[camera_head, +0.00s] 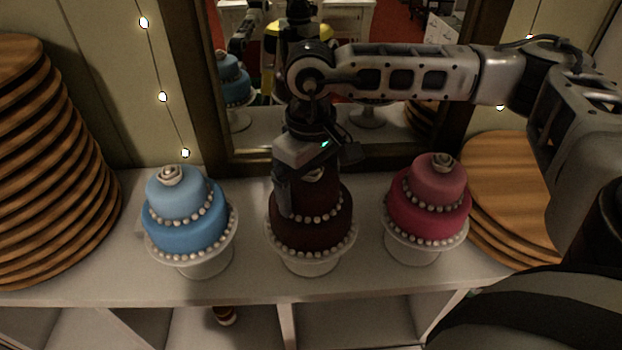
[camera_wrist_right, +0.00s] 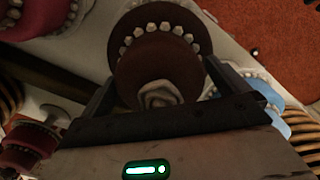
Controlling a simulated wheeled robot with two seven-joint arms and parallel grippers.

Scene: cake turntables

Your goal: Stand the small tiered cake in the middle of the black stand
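A dark brown two-tier cake (camera_head: 311,224) with white beads and a rose stands upright on a white footed stand (camera_head: 309,263), in the middle of a row of three cakes. My right gripper (camera_head: 298,190) points down over it. In the right wrist view the brown cake (camera_wrist_right: 158,62) shows its rose and top tier between the two fingers of my right gripper (camera_wrist_right: 160,75). The fingers are spread beside the top tier, with a narrow gap seen on one side. I see no black stand in either view. My left gripper is not in view.
A blue cake (camera_head: 184,212) stands on the left and a pink-red cake (camera_head: 430,199) on the right, each on a white stand. Stacks of wooden boards (camera_head: 45,170) flank the shelf (camera_head: 130,277). A framed mirror (camera_head: 400,130) is close behind the cakes.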

